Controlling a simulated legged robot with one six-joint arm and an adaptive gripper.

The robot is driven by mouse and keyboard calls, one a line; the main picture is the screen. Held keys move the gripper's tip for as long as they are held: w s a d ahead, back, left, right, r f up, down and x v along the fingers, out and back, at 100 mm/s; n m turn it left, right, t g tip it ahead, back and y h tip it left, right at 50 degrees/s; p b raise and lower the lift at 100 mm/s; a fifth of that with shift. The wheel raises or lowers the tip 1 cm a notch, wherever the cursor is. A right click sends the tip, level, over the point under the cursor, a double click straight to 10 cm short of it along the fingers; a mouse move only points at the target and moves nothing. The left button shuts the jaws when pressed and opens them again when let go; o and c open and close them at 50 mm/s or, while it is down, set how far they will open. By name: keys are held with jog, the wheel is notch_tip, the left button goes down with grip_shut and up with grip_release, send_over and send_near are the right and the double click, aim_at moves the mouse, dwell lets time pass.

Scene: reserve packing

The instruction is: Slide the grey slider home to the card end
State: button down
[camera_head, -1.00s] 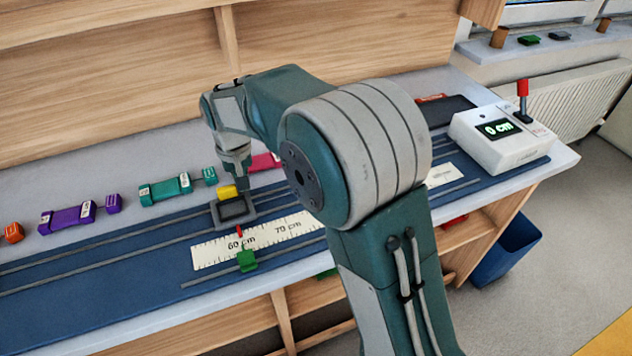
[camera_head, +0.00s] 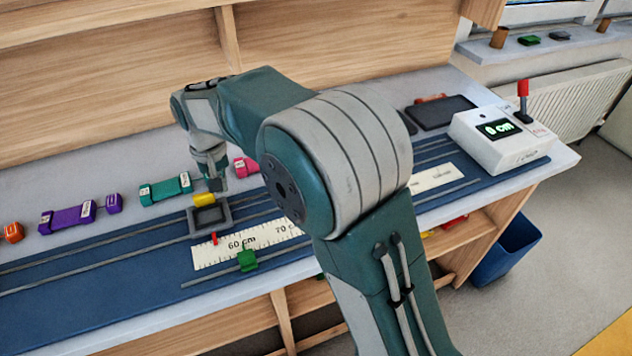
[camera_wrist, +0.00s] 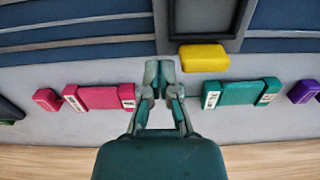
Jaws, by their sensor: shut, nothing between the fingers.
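The grey slider (camera_head: 225,213) is a dark-framed carriage on the rails of the long blue track (camera_head: 110,265). It has a yellow tab (camera_head: 204,199) at its back and a red pointer (camera_head: 214,238) at its front, left of the 60 cm mark. My gripper (camera_head: 216,184) is shut and empty, low behind the slider, on the tab's right side. In the wrist view, the shut fingertips (camera_wrist: 160,72) are just left of the yellow tab (camera_wrist: 203,57); whether they touch it I cannot tell. The slider's frame (camera_wrist: 250,45) is partly cut off there.
A white ruler strip (camera_head: 212,256) and a green marker (camera_head: 246,261) lie in front of the slider. Teal (camera_head: 165,189), purple (camera_head: 66,218) and pink (camera_head: 245,166) blocks line the back. A white box (camera_head: 500,140) reading 0 cm stands right. My arm hides the track's middle.

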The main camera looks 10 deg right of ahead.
notch_tip(320, 180, up, 7)
jog(key=d, duration=0.1)
jog(key=shift+w+d+f, duration=0.15)
jog(key=shift+d+f, duration=0.05)
jog(key=shift+d, duration=0.15)
dwell(0.5)
jog(key=s+d+r+m+t, duration=0.1)
jog(key=s+d+r, duration=0.2)
jog(key=s+d, duration=0.3)
jog(key=s+d+r+t, duration=0.2)
jog(key=s+d+r, duration=0.2)
jog(key=d, duration=0.4)
jog(key=s+d+f+t, duration=0.1)
jog(key=s+d+f, duration=0.1)
jog(key=s+d, duration=0.2)
jog(key=s+d+f+m+t, duration=0.1)
jog(key=s+d, duration=0.4)
jog(key=s, duration=0.5)
jog(key=shift+s+d+f+t, duration=0.15)
jog(key=shift+s+f+t, duration=0.15)
jog(key=shift+f, duration=0.05)
